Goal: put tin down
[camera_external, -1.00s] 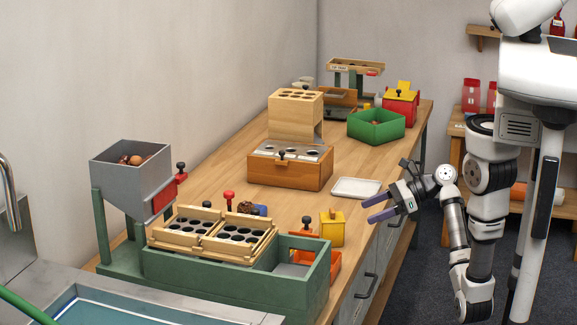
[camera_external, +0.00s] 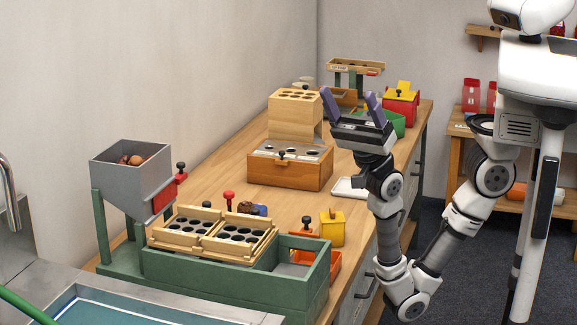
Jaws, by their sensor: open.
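My gripper (camera_external: 352,104) is raised over the right part of the workbench, its two purple fingers pointing up and spread apart. Nothing shows between them. I cannot tell for sure which container is the tin. A yellow container (camera_external: 332,230) stands upright on the bench near the front right, well below and apart from my gripper. A red container with a yellow flap (camera_external: 401,108) stands at the back right, behind my gripper in this view. A white tray (camera_external: 348,189) lies on the bench, partly hidden by my arm.
A green bin (camera_external: 399,124) is mostly hidden behind my gripper. An orange-brown box with round holes (camera_external: 285,172) and a wooden stand (camera_external: 295,112) are left of it. The green frame with wooden trays (camera_external: 230,265) and a grey hopper (camera_external: 128,172) stand in front. Bare bench (camera_external: 210,180) shows at left.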

